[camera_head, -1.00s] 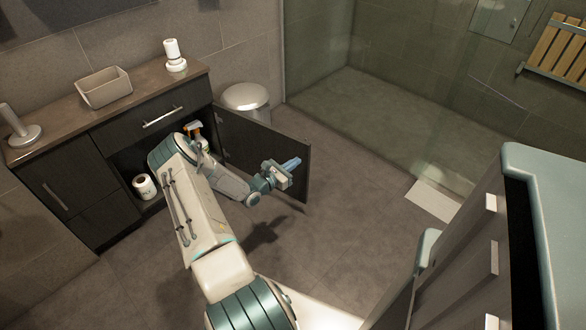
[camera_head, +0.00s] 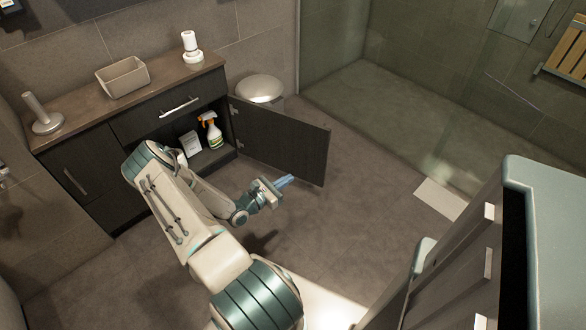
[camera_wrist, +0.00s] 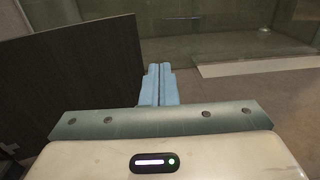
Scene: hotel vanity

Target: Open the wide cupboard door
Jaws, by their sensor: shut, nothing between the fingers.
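The wide cupboard door (camera_head: 280,139) is dark and stands swung well open from the vanity cabinet (camera_head: 110,127), hinged at the cabinet's right side. It also fills the left of the wrist view (camera_wrist: 75,80). My gripper (camera_head: 285,181) is in front of the door's lower free end, apart from it in the head view. Its blue fingers are shut with nothing between them, as the wrist view (camera_wrist: 158,84) shows. Inside the open cupboard stand a spray bottle (camera_head: 212,132) with an orange head and a white box (camera_head: 191,143). My arm hides the left part of the opening.
A beige bin (camera_head: 122,80), a white bottle (camera_head: 191,48) and a holder with an upright post (camera_head: 43,118) stand on the countertop. A toilet (camera_head: 260,88) is behind the door. A glass shower (camera_head: 400,90) lies beyond. The floor right of my gripper is clear.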

